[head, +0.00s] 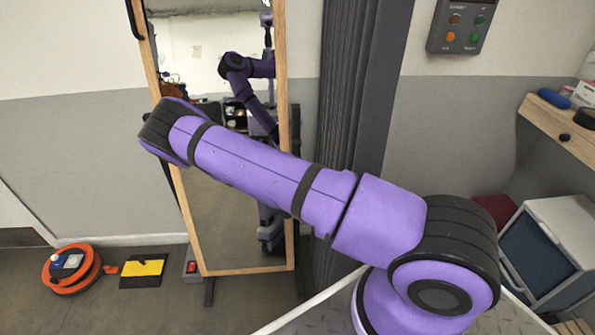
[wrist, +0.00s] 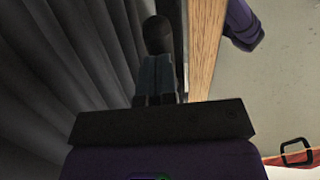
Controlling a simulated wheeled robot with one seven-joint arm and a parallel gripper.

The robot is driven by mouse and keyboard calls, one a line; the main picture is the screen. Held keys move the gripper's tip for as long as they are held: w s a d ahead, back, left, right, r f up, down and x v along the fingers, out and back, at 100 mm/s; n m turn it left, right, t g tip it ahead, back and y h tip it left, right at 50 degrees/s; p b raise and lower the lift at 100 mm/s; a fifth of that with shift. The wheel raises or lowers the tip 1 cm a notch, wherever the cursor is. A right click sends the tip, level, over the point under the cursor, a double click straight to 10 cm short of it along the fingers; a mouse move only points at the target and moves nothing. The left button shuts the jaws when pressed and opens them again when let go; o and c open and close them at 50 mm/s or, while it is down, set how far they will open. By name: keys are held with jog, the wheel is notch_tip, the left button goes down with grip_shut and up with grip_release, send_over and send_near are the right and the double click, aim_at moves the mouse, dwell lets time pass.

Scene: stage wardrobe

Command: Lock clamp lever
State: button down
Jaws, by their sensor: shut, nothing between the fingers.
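In the wrist view my gripper (wrist: 157,62) is shut, its two fingers side by side and empty. A dark rounded knob (wrist: 158,35) is just beyond the fingertips; it may be the end of the clamp lever, and I cannot tell whether the fingers touch it. The wooden frame (wrist: 204,45) of the standing mirror is just right of the fingers. In the head view the tilted mirror (head: 215,225) stands behind my arm, which hides part of it. My gripper does not show directly there. The lever's position, locked or unlocked, cannot be made out.
A dark grey curtain (head: 362,90) hangs right of the mirror; its folds (wrist: 60,70) fill the left of the wrist view. An orange cable reel (head: 72,270) and a yellow-black item (head: 143,271) lie on the floor at left.

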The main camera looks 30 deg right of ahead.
jog(key=shift+w+d+f, duration=0.2)
jog(key=shift+w+f, duration=0.25)
jog(key=shift+w, duration=0.05)
jog(key=shift+w, duration=0.1)
dwell(0.4)
